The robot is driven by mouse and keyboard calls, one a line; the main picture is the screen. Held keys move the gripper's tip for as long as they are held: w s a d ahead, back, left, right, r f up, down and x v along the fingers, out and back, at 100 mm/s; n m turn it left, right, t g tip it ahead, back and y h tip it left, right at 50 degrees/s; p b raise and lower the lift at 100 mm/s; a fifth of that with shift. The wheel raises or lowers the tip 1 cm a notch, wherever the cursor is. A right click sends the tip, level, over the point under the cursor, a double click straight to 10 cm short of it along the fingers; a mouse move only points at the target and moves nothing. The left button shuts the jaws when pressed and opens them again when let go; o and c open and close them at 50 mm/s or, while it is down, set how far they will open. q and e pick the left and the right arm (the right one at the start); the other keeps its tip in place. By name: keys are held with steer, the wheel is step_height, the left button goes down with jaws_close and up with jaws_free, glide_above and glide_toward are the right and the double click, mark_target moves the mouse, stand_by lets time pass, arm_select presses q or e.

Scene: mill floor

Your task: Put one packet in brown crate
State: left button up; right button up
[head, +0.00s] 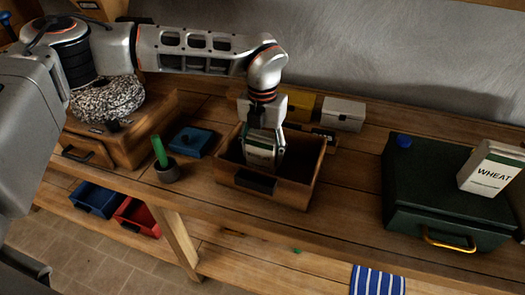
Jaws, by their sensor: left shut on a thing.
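The brown crate (233,182) stands on the wooden bench in the middle of the view, open at the top, with a dark handle on its front. My left gripper (265,148) points down into it and is shut on a packet (260,154). Only a pale and green part of this packet shows; the fingers hide the rest. I cannot tell whether it touches the crate floor. Another packet (490,168), white with a dark green top and marked WHEAT, stands on a dark green box (430,210) at the right. My right gripper is not in view.
Left of the crate are a blue lidded box (191,141) and a dark cup (167,172) with a green stick. Bench space right of the crate is clear. Blue and red bins sit below.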

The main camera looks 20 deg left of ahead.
arm_select(q)
steer(key=o, duration=1.4)
steer(key=shift+o, duration=0.2)
step_height(320, 180, up, 12)
steer(key=shift+r, duration=0.15)
